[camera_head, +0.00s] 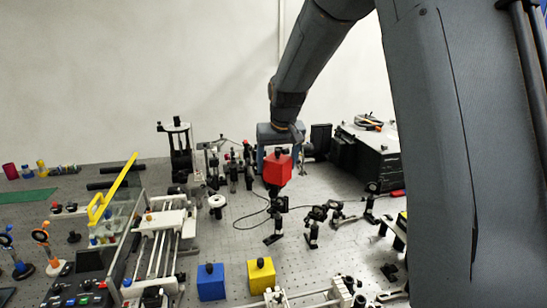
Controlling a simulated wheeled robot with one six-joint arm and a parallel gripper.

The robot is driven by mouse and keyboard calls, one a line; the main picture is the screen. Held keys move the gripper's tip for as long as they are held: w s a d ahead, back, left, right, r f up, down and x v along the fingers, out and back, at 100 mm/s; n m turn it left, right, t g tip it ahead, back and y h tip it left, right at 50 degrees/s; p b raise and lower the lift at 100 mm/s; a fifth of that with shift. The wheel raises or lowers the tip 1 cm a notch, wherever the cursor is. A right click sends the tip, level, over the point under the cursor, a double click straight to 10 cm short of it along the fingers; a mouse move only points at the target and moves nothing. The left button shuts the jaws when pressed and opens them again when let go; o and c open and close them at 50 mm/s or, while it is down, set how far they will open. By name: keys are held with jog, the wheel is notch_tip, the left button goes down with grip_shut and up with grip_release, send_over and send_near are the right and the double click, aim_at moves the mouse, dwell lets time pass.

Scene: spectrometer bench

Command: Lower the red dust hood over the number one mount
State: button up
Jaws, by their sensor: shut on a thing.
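The red dust hood (277,170) is a small red box with a dark knob on top. My gripper (281,153) is at the end of the arm coming down from above, shut on the hood at its top. The hood is up off the bench. A black optical mount on a post (276,220) stands just below it in the picture. The hood's lower edge looks close to the mount's top, but I cannot tell whether it is around it, in front or behind. No number can be read on any mount, so I cannot tell which is number one.
A blue hood (211,282) and a yellow hood (261,276) stand at the front. More black mounts (313,226) stand to the right, with a large black box (366,152) behind. Thin cables lie left of the near mount. Rails and a yellow-handled clear panel (118,212) are left.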

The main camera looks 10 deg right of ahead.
jog(key=shift+r, duration=0.1)
dwell(0.3)
jog(key=shift+s, duration=0.15)
jog(key=b, duration=0.2)
send_over(277, 199)
jog(key=shift+s+a+f, duration=0.1)
jog(key=shift+s+f, duration=0.15)
jog(key=shift+f, duration=1)
jog(key=shift+s+a+f, duration=0.1)
jog(key=shift+s+f, duration=0.1)
jog(key=shift+f, duration=1)
jog(key=shift+f, duration=0.15)
jog(key=shift+f+b, duration=0.3)
jog(key=shift+f, duration=0.05)
jog(key=shift+f+b, duration=0.3)
jog(key=shift+f, duration=0.35)
jog(key=shift+f+b, duration=0.3)
jog(key=shift+f, duration=0.4)
jog(key=shift+f+b, duration=1.05)
jog(key=shift+f, duration=1.35)
